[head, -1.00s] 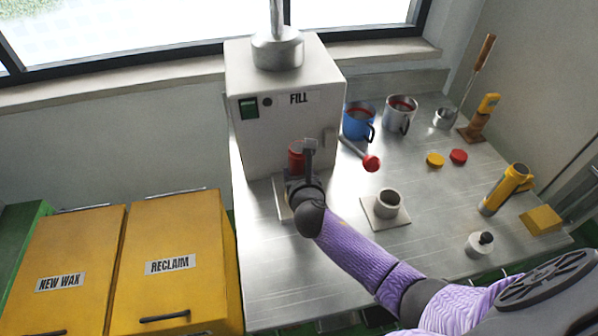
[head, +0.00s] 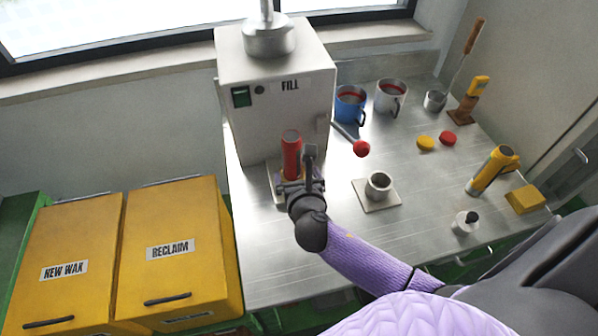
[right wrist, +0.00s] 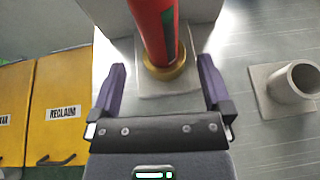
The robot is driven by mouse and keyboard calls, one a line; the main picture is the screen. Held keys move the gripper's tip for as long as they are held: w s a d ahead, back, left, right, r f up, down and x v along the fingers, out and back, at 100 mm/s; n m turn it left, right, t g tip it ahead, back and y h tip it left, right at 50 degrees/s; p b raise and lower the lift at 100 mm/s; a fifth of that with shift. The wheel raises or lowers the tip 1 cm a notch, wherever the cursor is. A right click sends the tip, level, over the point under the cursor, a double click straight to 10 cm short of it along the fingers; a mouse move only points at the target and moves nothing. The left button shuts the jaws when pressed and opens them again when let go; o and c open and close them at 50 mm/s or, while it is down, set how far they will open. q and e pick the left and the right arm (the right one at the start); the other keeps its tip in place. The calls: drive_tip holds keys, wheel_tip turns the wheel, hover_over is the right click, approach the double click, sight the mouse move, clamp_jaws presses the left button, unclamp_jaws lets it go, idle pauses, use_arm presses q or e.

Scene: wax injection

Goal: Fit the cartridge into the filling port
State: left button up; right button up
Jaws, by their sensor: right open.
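The red cartridge (head: 291,155) stands upright at the front of the white FILL machine (head: 275,110). In the right wrist view the cartridge (right wrist: 156,30) has a dark green stripe, and its foot is in or on a brass ring (right wrist: 164,69) on a pale plate (right wrist: 190,88). I cannot tell whether the ring is the filling port or part of the cartridge. My right gripper (head: 298,183) is open in front of it. In the right wrist view its fingers (right wrist: 161,72) are spread with a gap on both sides of the cartridge, which is beyond them. My left gripper is out of view.
A metal cup on a plate (head: 361,196) stands right of the gripper. A red-knobbed lever (head: 361,148), blue mug (head: 350,104) and steel mug (head: 390,97) are behind it. Yellow bins (head: 170,275) stand at the left.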

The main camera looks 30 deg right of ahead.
drive_tip(key=v, duration=0.2)
drive_tip(key=shift+s+a+r, duration=0.1)
drive_tip(key=shift+s, duration=0.2)
idle(0.4)
